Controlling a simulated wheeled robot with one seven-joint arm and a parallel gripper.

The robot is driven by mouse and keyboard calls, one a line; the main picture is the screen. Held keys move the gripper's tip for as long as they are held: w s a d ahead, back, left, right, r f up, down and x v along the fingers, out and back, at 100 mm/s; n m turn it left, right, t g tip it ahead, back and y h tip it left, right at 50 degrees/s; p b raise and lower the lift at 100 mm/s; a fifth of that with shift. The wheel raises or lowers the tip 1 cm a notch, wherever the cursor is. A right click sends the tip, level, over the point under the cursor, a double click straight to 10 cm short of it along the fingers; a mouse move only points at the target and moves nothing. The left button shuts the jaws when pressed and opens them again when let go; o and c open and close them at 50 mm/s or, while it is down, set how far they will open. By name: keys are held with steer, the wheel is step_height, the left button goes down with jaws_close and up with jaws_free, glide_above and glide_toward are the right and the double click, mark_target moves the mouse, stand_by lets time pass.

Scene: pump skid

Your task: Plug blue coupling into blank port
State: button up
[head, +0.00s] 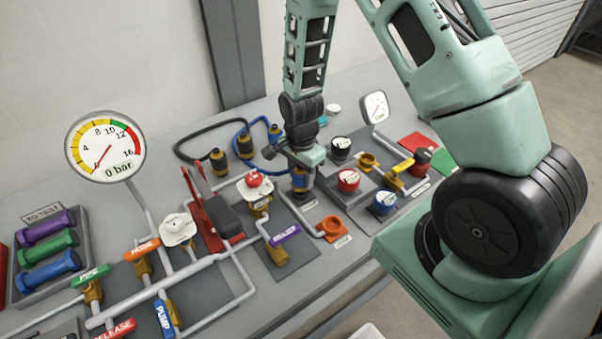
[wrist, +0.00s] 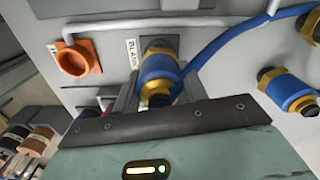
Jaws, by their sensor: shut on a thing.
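My gripper (head: 302,172) is shut on the blue coupling (wrist: 160,72), which has brass ends and a blue hose (wrist: 212,45). In the wrist view the coupling sits between the two fingers, beside the label reading BLANK (wrist: 131,52). In the head view the coupling (head: 299,181) is below my gripper, close over the panel. The blank port is hidden behind the coupling. I cannot tell whether the coupling is seated in it or just above it.
An orange port (head: 332,228) is close by, also in the wrist view (wrist: 75,58). Red (head: 348,181), black (head: 341,146) and blue (head: 384,202) capped fittings stand to the right. A red lever unit (head: 205,215) stands left.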

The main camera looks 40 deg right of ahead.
steer(key=shift+f+b, duration=0.5)
steer(key=shift+f, duration=0.25)
steer(key=o, duration=1.2)
steer(key=shift+r, duration=0.1)
step_height(320, 180, up, 17)
steer(key=shift+r+b, duration=0.15)
steer(key=shift+b, duration=0.75)
